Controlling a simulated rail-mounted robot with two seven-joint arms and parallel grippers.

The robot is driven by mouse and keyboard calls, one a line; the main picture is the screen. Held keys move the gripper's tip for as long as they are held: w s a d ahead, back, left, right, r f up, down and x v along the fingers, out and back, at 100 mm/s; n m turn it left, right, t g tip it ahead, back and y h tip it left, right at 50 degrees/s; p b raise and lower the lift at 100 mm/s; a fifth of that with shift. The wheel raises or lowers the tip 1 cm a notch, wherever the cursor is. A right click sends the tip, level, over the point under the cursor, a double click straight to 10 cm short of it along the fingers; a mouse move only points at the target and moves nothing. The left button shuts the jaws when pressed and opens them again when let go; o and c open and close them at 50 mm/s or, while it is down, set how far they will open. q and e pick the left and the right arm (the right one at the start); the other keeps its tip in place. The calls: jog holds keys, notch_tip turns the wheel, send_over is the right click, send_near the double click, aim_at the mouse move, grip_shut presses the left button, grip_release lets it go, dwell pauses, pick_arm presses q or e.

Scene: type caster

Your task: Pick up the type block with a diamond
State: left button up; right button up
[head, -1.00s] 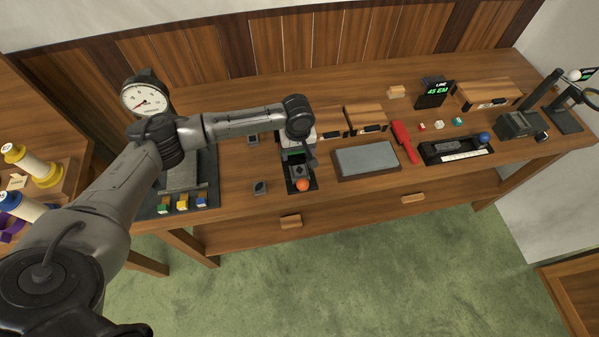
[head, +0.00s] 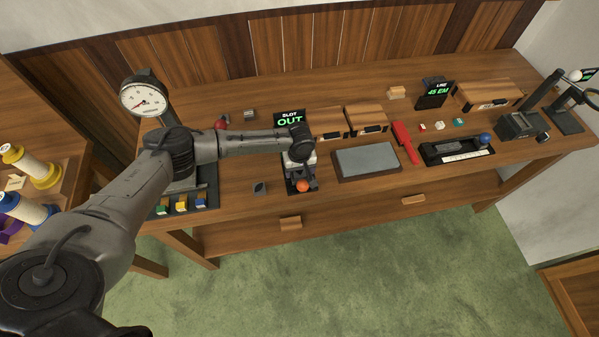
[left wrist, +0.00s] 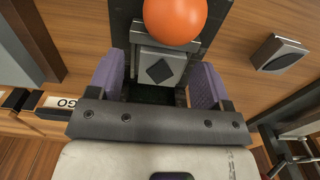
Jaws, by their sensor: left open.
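The type block with a dark diamond on its pale face (left wrist: 160,66) sits in a dark slot fixture, seen in the left wrist view. My left gripper (left wrist: 160,78) is open, with one purple finger pad on each side of the block. Gaps seem to show between the pads and the block; I cannot tell whether either touches. In the head view my left gripper (head: 301,174) is over the fixture and hides most of the block. My right gripper is not in view.
An orange ball knob (head: 303,186) is at the fixture's front, close to the fingers. A loose block (head: 260,188) lies to its left. A display reading "SLOT OUT" (head: 290,119) stands behind. A grey stone slab (head: 366,159) is to the right.

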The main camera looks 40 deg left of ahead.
pick_arm(q)
jog(key=shift+c, duration=0.3)
jog(key=c, duration=1.1)
jog(key=shift+o, duration=0.2)
jog(key=shift+r, duration=0.45)
jog(key=r, duration=0.3)
jog(key=shift+w+d+r, duration=0.15)
jog(key=shift+d+r, duration=0.05)
jog(key=shift+r, duration=0.1)
jog(key=w+d+r, duration=0.6)
jog(key=w+d, duration=0.2)
jog(key=shift+r+b, duration=0.25)
jog(key=shift+b, duration=0.05)
jog(key=o, duration=0.5)
jog(key=c, duration=0.6)
